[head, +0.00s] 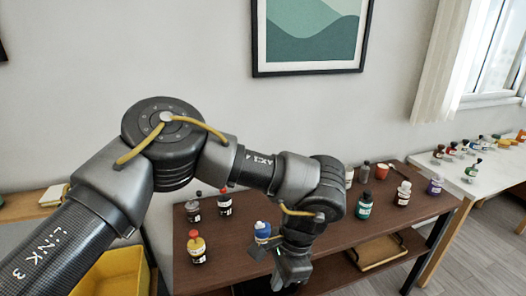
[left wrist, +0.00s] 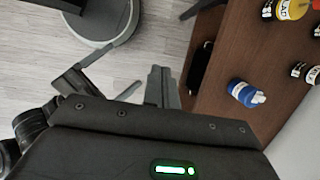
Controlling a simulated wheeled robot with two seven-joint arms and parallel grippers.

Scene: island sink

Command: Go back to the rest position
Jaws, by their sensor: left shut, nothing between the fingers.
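My left arm crosses the head view from the lower left, bent at the elbow. Its gripper (head: 282,274) points down at the front edge of the brown table (head: 225,268). It is shut and empty. In the left wrist view the left gripper's fingers (left wrist: 118,80) show over the light floor, beside the table edge. No object is held. My right gripper is in neither view.
A yellow bin (head: 112,274) is at lower left. A white table (head: 485,178) stands right.

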